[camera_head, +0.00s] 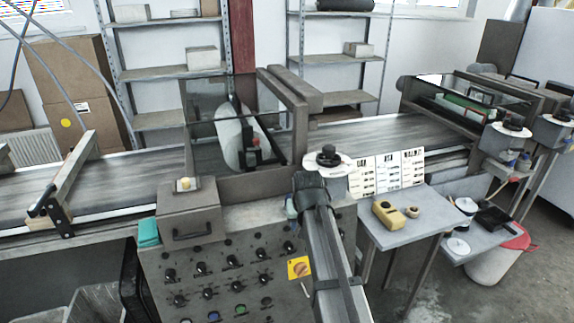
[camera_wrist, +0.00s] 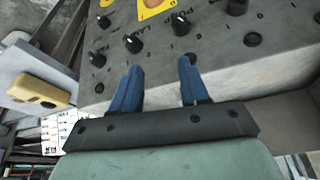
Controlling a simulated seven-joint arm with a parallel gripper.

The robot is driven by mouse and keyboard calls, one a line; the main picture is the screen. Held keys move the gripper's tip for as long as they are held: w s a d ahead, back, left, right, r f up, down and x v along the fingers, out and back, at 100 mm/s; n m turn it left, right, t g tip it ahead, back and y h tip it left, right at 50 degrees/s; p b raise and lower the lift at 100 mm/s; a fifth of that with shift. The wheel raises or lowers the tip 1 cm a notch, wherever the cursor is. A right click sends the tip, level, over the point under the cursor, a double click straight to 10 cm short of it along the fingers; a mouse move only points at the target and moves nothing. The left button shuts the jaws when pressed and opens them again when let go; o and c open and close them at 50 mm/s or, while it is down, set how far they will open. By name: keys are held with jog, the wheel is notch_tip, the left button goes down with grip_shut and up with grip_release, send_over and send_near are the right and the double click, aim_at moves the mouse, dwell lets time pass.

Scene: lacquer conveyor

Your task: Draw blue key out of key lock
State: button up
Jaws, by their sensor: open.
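My gripper (camera_wrist: 159,64) is open, with two blue fingers spread apart and nothing visible between them. In the wrist view the fingers point at the grey control panel (camera_wrist: 215,65). In the head view my gripper (camera_head: 291,206) is at the panel's upper right corner, partly hidden by my arm. The panel (camera_head: 215,250) carries several black knobs and a yellow plate (camera_head: 300,267) with an orange switch. The yellow plate (camera_wrist: 155,8) is cut by the top edge of the wrist view. I cannot make out a blue key or a key lock in either view.
A side table (camera_head: 405,228) right of the panel holds a yellow device (camera_head: 388,213). A grey box with a handle (camera_head: 190,210) and a teal block (camera_head: 148,232) sit at the panel's upper left. The conveyor belt (camera_head: 375,132) runs behind. A black round knob (camera_head: 328,156) stands behind my arm.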

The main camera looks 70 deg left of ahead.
jog(key=s+a+r, duration=0.3)
jog(key=a+r, duration=0.4)
jog(key=r, duration=0.4)
notch_tip(320, 180, up, 5)
jog(key=m, duration=0.1)
send_over(288, 195)
jog(key=s, duration=0.1)
jog(key=f, duration=0.4)
jog(key=f+m+h, duration=0.1)
jog(key=f, duration=0.4)
jog(key=w+f+m+h, duration=0.1)
jog(key=f, duration=0.4)
grip_shut()
